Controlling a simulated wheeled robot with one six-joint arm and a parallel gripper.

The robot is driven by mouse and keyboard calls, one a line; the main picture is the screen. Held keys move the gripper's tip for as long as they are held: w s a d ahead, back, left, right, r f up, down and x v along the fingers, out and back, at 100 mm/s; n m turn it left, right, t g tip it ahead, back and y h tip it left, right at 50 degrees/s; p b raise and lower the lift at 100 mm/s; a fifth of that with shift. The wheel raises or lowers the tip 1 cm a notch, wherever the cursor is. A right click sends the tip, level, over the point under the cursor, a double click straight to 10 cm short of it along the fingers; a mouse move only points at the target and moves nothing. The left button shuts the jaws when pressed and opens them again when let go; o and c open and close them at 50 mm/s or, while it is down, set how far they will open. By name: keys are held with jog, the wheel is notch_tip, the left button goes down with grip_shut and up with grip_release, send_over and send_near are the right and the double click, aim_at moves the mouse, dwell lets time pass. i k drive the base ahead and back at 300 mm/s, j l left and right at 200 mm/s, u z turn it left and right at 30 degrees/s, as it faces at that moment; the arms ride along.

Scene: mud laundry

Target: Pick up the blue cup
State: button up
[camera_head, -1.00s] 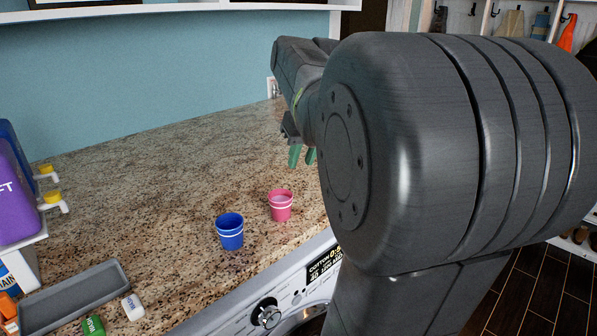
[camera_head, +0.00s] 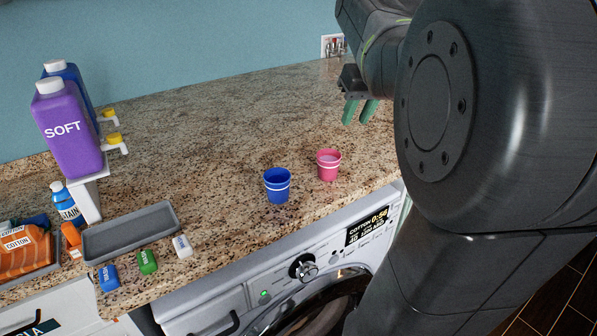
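The blue cup (camera_head: 277,186) stands upright on the granite counter near its front edge, above the washing machine. It has a white band below its rim. A pink cup (camera_head: 328,165) stands close to its right, apart from it. My gripper (camera_head: 359,112) is above the counter, behind and to the right of both cups. Its two green fingertips point down with a gap between them. It is open, and nothing shows between the fingers. My arm hides part of the counter on the right.
A grey tray (camera_head: 130,234) lies on the counter at left, with small blue, green and white items in front. A purple SOFT jug (camera_head: 68,132) stands on a white stand behind it. A washing machine (camera_head: 290,278) is under the counter. The counter behind the cups is clear.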

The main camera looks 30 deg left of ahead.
aim_at(277, 180)
jog(key=k+j+u, duration=0.15)
jog(key=u, duration=0.3)
jog(key=k+j+u, duration=0.15)
jog(key=u, duration=0.3)
jog(key=j+u, duration=0.4)
jog(key=k+l, duration=0.05)
jog(key=l, duration=0.05)
